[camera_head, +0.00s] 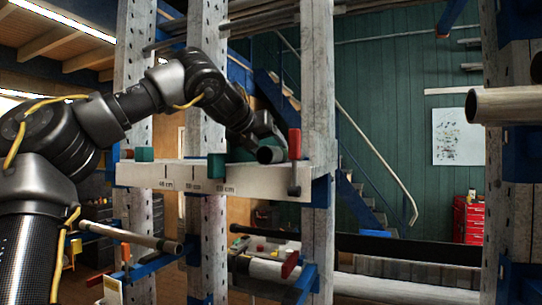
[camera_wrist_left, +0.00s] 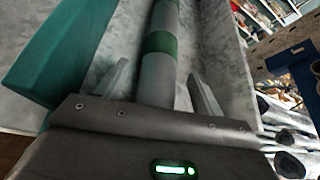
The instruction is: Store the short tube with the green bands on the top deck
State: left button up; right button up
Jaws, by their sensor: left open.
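The short tube is grey with green bands (camera_wrist_left: 160,43). In the wrist view it lies along a pale, walled bay, between the two fingers of my left gripper (camera_wrist_left: 160,88). The fingers are apart, one on each side of the tube, and do not visibly grip it. In the head view my left gripper (camera_head: 262,134) is low over the right part of the top deck (camera_head: 150,176). The tube's dark open end (camera_head: 270,154) shows just below it at the deck's front edge. The rest of the tube is mostly hidden there. My right gripper is not in view.
Green blocks (camera_head: 216,165) divide the deck, whose front board carries length labels. A red-handled clamp (camera_head: 294,145) stands close right of the tube end, by a grey post (camera_head: 318,90). Lower arms hold other tubes (camera_head: 135,238). A large pipe (camera_head: 505,104) juts in at right.

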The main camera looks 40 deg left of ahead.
pick_arm(q)
jog(key=b+v, duration=0.1)
jog(key=v, duration=0.6)
jog(key=shift+s+r+b, duration=0.2)
jog(key=shift+s+b, duration=0.1)
jog(key=shift+s, duration=0.05)
jog(key=shift+d, duration=0.1)
dwell(0.4)
